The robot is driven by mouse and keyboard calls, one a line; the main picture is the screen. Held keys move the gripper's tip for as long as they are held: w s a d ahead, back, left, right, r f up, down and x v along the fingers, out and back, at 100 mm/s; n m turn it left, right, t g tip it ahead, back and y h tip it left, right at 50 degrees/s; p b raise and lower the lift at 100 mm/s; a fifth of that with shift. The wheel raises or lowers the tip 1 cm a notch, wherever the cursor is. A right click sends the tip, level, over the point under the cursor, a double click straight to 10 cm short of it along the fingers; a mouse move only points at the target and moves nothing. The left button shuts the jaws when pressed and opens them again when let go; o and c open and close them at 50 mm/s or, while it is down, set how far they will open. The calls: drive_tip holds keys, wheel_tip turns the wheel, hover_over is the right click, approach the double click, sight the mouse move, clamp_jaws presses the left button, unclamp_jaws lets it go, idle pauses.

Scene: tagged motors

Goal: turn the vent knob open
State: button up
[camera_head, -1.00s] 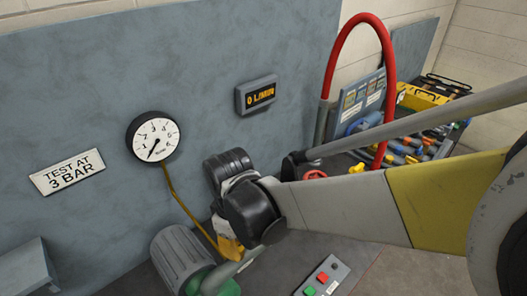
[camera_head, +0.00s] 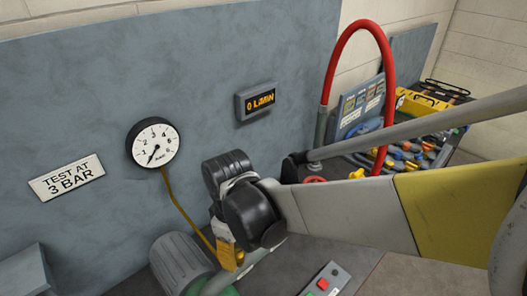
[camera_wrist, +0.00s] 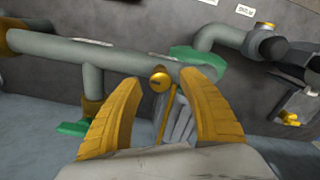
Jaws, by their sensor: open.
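A small round brass fitting with a dark slot (camera_wrist: 158,82), which looks like the vent knob, sits on the grey pipe (camera_wrist: 115,54) in the wrist view. My gripper (camera_wrist: 161,76) is open, its two yellow fingers to either side of the fitting in the picture. I cannot tell how far the tips are from it. In the head view my wrist hides most of the gripper and the fitting. The white round gauge (camera_head: 153,143) has its needle at the low end. The small display (camera_head: 256,98) appears to read 0 L/MIN.
Green fittings (camera_wrist: 200,60) lie on the pipe close to the right finger. A grey ribbed motor (camera_head: 180,264) stands beside my gripper. A red hose (camera_head: 337,50) arches at the right, near a cluttered bench. A push-button box (camera_head: 326,279) is at the bottom.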

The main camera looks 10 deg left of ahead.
sight(238, 254)
wheel_tip(238, 254, up, 11)
idle(0.3)
